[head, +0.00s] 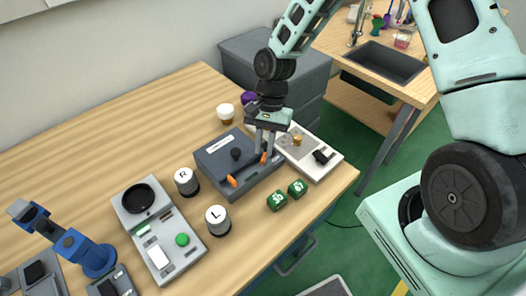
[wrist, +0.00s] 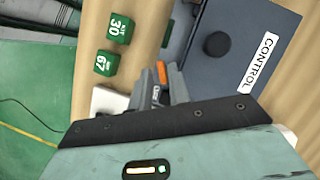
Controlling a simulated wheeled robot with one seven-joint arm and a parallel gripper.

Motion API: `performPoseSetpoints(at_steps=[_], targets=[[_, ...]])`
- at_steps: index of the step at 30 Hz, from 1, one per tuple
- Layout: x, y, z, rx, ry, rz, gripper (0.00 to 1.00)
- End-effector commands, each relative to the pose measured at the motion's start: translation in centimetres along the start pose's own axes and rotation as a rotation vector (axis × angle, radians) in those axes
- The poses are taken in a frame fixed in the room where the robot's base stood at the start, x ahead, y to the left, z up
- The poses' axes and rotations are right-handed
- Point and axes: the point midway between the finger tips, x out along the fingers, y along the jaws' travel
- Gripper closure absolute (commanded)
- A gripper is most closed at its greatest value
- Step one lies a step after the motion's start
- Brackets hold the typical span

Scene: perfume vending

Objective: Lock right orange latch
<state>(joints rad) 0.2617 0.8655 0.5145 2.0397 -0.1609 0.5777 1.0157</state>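The dark grey control box (head: 212,160) stands on the wooden table with a black knob on top. It also shows in the wrist view (wrist: 262,22). Its right orange latch (head: 264,157) is at the front right edge; in the wrist view the orange latch (wrist: 162,72) shows just past my fingertips. The left orange latch (head: 231,182) is at the front left corner. My gripper (head: 264,150) points down at the right latch, its fingers a little apart around it; it also shows in the wrist view (wrist: 163,82). I cannot tell whether the fingers touch the latch.
Two green cubes (head: 277,201) sit near the table's front edge. A white-topped device (head: 318,166) lies right of the box. Cylinders marked R (head: 186,181) and L (head: 218,220) stand to the left, with a grey scale-like unit (head: 171,257) beyond. A cup (head: 225,113) stands behind the box.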

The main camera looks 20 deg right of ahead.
Motion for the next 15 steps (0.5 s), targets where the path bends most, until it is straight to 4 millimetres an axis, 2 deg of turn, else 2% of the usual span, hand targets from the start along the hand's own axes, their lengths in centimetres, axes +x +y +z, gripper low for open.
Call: performPoseSetpoints(at_steps=[6,15], targets=[[2.5,0.0,0.1,-0.001,-0.001,0.001,0.82],[3.2,0.0,0.0,-0.001,0.001,0.0,0.82]])
